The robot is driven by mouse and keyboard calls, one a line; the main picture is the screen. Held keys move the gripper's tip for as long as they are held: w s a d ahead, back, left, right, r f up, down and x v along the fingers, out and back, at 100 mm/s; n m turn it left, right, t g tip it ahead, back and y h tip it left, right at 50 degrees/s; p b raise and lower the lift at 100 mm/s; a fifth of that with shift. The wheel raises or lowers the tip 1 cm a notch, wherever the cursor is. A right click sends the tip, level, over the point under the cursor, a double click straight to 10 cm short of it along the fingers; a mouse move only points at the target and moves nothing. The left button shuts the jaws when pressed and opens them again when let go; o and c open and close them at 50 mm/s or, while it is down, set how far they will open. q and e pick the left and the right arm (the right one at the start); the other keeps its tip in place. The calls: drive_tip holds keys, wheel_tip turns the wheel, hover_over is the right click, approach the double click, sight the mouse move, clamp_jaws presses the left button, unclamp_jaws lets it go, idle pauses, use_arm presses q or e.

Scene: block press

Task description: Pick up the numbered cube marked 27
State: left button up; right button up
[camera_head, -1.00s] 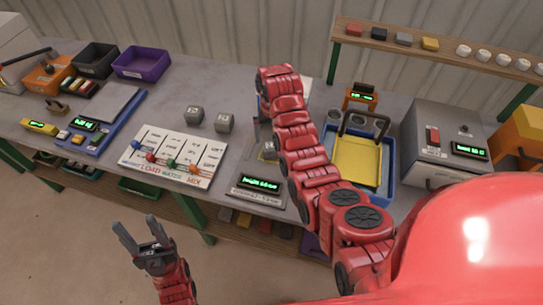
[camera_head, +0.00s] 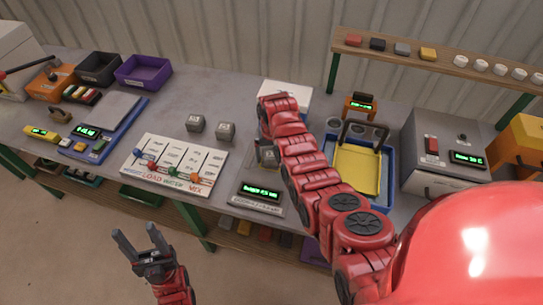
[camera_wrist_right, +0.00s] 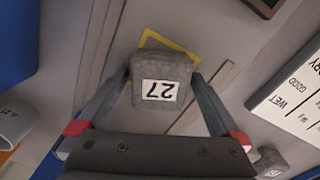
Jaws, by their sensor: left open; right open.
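The grey cube marked 27 (camera_wrist_right: 165,80) sits on a yellow square outline (camera_wrist_right: 183,51) in the right wrist view, its number upside down there. My right gripper (camera_wrist_right: 160,77) is open, with one finger on each side of this cube; I cannot tell whether they touch it. In the head view, a grey cube (camera_head: 268,155) shows partly beside my right arm, behind the small green display; my right gripper is mostly hidden there. My left gripper (camera_head: 136,238) is open and empty, in front of the bench.
Two other grey cubes (camera_head: 196,123) (camera_head: 225,131) stand behind a white labelled board (camera_head: 175,165) with coloured knobs. A blue tray with a yellow insert (camera_head: 358,168) and a grey machine (camera_head: 440,140) stand right of my right arm. A shelf (camera_head: 450,62) runs along the back.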

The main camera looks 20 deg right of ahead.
clamp_jaws()
idle(0.4)
drive_tip(key=shift+r, duration=0.1)
